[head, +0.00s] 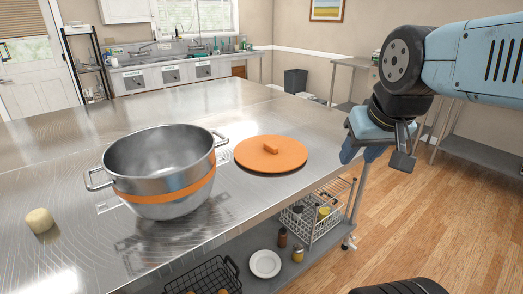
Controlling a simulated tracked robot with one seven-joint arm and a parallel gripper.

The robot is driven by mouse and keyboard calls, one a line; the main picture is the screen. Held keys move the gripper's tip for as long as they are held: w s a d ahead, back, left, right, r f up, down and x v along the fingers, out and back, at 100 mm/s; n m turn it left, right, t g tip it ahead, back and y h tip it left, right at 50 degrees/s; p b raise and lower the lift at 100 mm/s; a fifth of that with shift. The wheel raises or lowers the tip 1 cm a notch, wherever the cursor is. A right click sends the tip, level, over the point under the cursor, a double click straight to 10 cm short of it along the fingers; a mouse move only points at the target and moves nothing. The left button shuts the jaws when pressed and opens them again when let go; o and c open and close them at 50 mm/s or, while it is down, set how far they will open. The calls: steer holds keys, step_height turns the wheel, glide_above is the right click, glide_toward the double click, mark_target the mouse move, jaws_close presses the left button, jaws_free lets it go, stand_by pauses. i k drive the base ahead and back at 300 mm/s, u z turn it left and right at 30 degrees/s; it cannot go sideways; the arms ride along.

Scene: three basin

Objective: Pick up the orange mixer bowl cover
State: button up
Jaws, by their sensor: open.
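The steel table (75,160) has bare room behind the bowl and cover. A small pale yellow piece (40,220) lies at the left. The lower shelf holds a white plate (265,263), a black wire basket (203,278), jars and a wire rack (318,220). Open wooden floor (420,235) lies at the right.

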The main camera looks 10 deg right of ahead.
mark_target(272, 154)
steer(key=i, duration=0.85)
steer(key=z, duration=0.05)
